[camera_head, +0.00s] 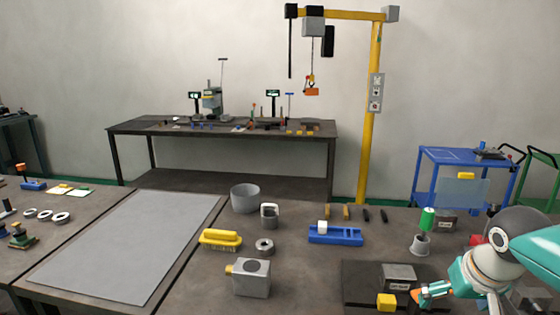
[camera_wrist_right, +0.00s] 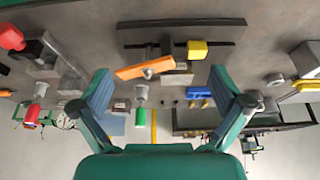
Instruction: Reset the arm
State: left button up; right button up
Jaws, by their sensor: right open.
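An orange bar (camera_wrist_right: 133,72) with a round grey pivot lies across a grey block (camera_wrist_right: 178,79) beyond the fingers; the bar also shows beside the gripper in the head view (camera_head: 432,291). A yellow block (camera_head: 387,301) sits beside the grey block. I cannot tell whether the fingers touch the bar. My left gripper is not in view.
A green cylinder stands (camera_head: 427,219) in a grey holder (camera_head: 420,246) near my right arm. A yellow brush (camera_head: 221,238), a grey block with a round top opening (camera_head: 252,278) and a blue tray (camera_head: 335,235) lie further left. The grey mat (camera_head: 130,240) is clear.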

jog(key=s+a+f+n+g+y, duration=0.1)
jog(key=s+a+f+g, duration=0.15)
jog(key=f, duration=0.65)
jog(key=s+a+f+g+p, duration=0.15)
jog(key=a+f, duration=0.25)
jog(key=f, duration=0.4)
jog(key=s+a+f+n+g+y, duration=0.15)
jog(key=a+f, duration=0.25)
jog(key=f, duration=0.5)
jog(key=s+a+f+m+g+y, duration=0.1)
jog(key=s+a+f+m+y, duration=0.15)
jog(key=s+a+f, duration=1.15)
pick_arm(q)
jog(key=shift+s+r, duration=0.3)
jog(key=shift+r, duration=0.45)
pick_arm(e)
jog(key=shift+w+d+f+n+t, duration=0.1)
jog(key=shift+w+d+f+t, duration=0.2)
jog(key=shift+w+t, duration=0.25)
jog(key=shift+w+d+f+n+t, duration=0.1)
jog(key=shift+w+d+f+t, duration=0.25)
jog(key=shift+w, duration=0.2)
jog(key=shift+w+d+f+n+t, duration=0.15)
jog(key=shift+w+d+t, duration=0.1)
jog(key=shift+w+t, duration=0.3)
